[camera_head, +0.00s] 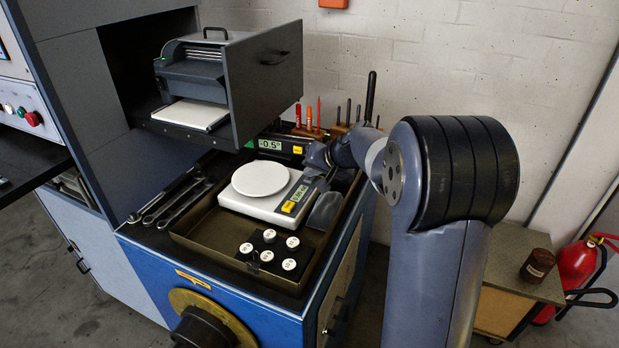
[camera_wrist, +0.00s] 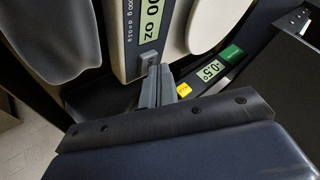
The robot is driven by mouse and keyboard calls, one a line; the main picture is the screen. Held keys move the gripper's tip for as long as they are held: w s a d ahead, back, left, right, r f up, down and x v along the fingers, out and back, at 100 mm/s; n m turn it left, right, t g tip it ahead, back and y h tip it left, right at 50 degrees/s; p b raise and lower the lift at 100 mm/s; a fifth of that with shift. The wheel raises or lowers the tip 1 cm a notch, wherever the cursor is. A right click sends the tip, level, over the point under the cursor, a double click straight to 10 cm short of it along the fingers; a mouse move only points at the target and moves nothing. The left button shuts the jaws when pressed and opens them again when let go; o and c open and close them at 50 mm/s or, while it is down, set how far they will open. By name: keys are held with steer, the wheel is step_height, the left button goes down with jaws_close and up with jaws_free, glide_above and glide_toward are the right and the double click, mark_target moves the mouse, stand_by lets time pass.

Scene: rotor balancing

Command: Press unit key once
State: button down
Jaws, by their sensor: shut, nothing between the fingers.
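The white scale (camera_head: 262,206) with a round pan (camera_head: 261,179) stands in the tray. Its display (camera_head: 300,193) has a yellow key (camera_head: 289,206) at the near end. In the wrist view, the scale's front panel (camera_wrist: 121,45) shows a green display (camera_wrist: 151,18) ending in "00 oz". My gripper (camera_wrist: 156,68) is shut and empty, its tips at the panel just past the "oz" end of the display. Whether they touch it I cannot tell. The yellow key is outside the wrist view. In the head view, my gripper (camera_head: 313,172) is partly hidden at the scale's far right end.
A level readout (camera_head: 270,144) showing -0.5° stands behind the scale; its yellow button (camera_wrist: 184,90) is close to my fingers. A dark grey rounded object (camera_head: 325,210) lies right of the scale. White-topped weights (camera_head: 289,264) stand in front. An open dark panel (camera_head: 265,85) rises behind.

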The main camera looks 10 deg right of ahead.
mark_target(312, 180)
stand_by(0.5)
steer(key=shift+r+p, duration=0.45)
steer(key=shift+r, duration=0.35)
steer(key=shift+r+p, duration=1.65)
steer(key=shift+r, duration=0.8)
steer(key=shift+r, duration=0.1)
